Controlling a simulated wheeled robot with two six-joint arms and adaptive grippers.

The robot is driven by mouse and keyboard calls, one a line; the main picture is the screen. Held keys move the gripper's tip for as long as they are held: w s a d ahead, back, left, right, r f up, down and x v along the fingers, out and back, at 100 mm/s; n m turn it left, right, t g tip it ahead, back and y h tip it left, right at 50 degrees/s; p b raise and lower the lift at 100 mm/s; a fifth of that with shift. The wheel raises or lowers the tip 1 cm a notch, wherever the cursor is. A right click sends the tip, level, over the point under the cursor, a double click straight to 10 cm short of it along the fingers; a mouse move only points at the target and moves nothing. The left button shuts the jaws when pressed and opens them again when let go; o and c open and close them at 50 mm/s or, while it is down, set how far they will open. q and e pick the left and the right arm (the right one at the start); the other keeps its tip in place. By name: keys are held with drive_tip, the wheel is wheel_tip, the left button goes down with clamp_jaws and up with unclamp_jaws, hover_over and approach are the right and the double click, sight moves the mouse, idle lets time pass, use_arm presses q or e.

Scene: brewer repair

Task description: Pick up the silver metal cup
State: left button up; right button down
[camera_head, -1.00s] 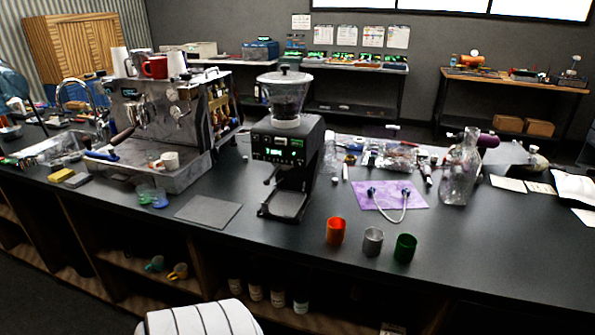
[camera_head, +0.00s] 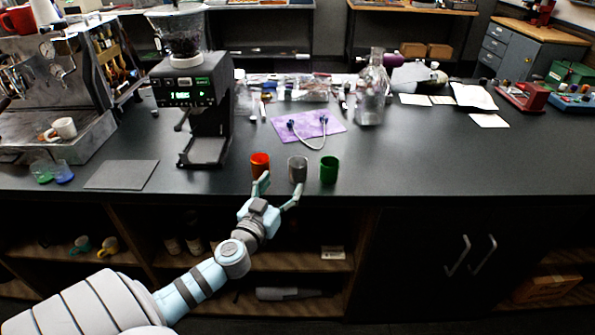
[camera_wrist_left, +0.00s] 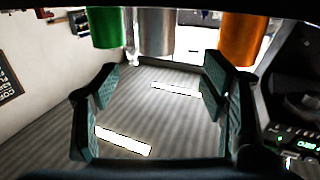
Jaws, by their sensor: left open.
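The silver metal cup (camera_head: 297,169) stands upright on the dark counter between an orange cup (camera_head: 260,165) on its left and a green cup (camera_head: 328,169) on its right. My left gripper (camera_head: 277,184) is open and empty at the counter's front edge, just in front of the cups. In the left wrist view the silver cup (camera_wrist_left: 156,34) shows at the top, beyond the open fingers (camera_wrist_left: 160,78). The green cup (camera_wrist_left: 106,27) and the orange cup (camera_wrist_left: 242,38) flank it there. My right gripper is not in view.
A black grinder (camera_head: 195,105) stands left of the cups. A purple cloth (camera_head: 290,130) with a cable lies behind them, and a glass flask (camera_head: 371,90) stands behind to the right. The counter (camera_head: 450,160) right of the green cup is clear.

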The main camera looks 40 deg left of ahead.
sight(294, 169)
use_arm(q)
drive_tip(key=x, duration=0.3)
drive_tip(key=p+x, duration=0.1)
drive_tip(key=x, duration=0.5)
drive_tip(key=shift+w+d, duration=0.2)
drive_tip(key=shift+w, duration=0.2)
drive_tip(key=shift+w+a, duration=0.1)
drive_tip(key=shift+w, duration=0.25)
drive_tip(key=shift+s, duration=0.1)
drive_tip(key=c, duration=1)
drive_tip(key=shift+c, duration=1.3)
drive_tip(key=shift+r+p, duration=0.1)
drive_tip(key=shift+p, duration=0.2)
